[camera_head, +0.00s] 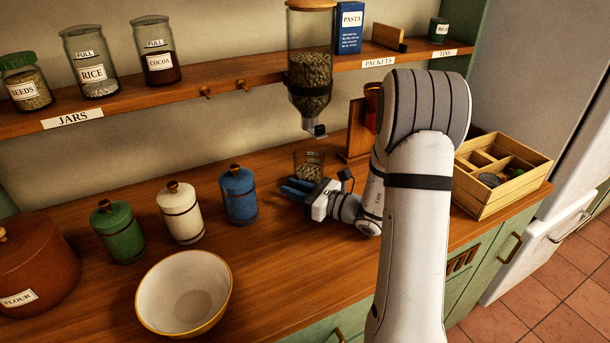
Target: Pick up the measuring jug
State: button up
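The measuring jug (309,163) looks to be the small clear vessel on the wooden counter below the dispenser, with beans or similar pieces inside. Its lower part is hidden behind my gripper. My gripper (296,189) is low over the counter, just in front of the jug, with its blue fingers pointing left. I see nothing between the fingers, but their gap is too small to judge. Whether they touch the jug cannot be told.
A bean-filled dispenser (311,85) hangs from the shelf above the jug. Blue (239,195), white (180,213) and green (118,232) canisters stand left, behind a cream bowl (184,293). A wooden divided box (500,172) is at right. Counter front centre is clear.

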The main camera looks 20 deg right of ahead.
jog(key=shift+w+a, duration=0.15)
jog(key=shift+c, duration=0.5)
grip_shut()
dwell(0.9)
